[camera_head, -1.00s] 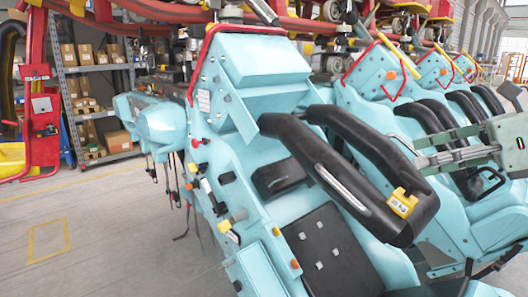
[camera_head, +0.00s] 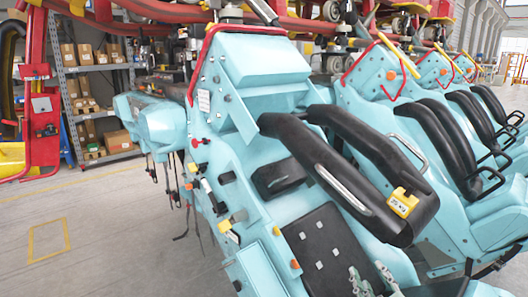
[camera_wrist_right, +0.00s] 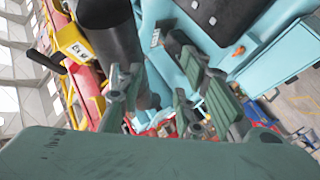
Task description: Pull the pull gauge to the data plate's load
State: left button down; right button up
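A yellow pull gauge (camera_head: 403,203) with a small display sits on the end of the black padded restraint (camera_head: 330,165). The gauge also shows at the upper left in the wrist view (camera_wrist_right: 75,45), too small and tilted to read surely. My right gripper (camera_head: 374,278) is at the bottom edge of the head view, below the gauge and apart from it. Its fingers are spread and empty in the wrist view (camera_wrist_right: 160,92). A small white plate (camera_head: 204,101) is on the turquoise seat side; I cannot tell whether it is the data plate. My left gripper is not in view.
A turquoise coaster car (camera_head: 262,62) fills the middle, with more seats and black restraints (camera_head: 440,135) to the right. A dark seat pad (camera_head: 325,245) lies below the restraint. Shelves with boxes (camera_head: 95,100) stand at the back left. The floor at left is clear.

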jog(key=s+a+f+m+g+y, duration=0.1)
jog(key=s+a+f+m+g, duration=0.15)
jog(key=s+f+g, duration=0.8)
jog(key=s+a+f+m+g, duration=0.2)
jog(key=s+f+m+g, duration=0.15)
jog(key=s+f, duration=1.25)
jog(key=s+f+b, duration=0.2)
jog(key=f, duration=1.1)
jog(key=s+f+b, duration=0.2)
jog(key=f, duration=1)
jog(key=s+d+f+g+b, duration=0.1)
jog(key=s+d+f+b, duration=0.1)
jog(key=s+f, duration=1.5)
notch_tip(320, 180, down, 3)
jog(key=shift+s+d+r+g+b, duration=0.2)
jog(key=shift+d+g+b, duration=0.2)
jog(key=shift+d, duration=0.35)
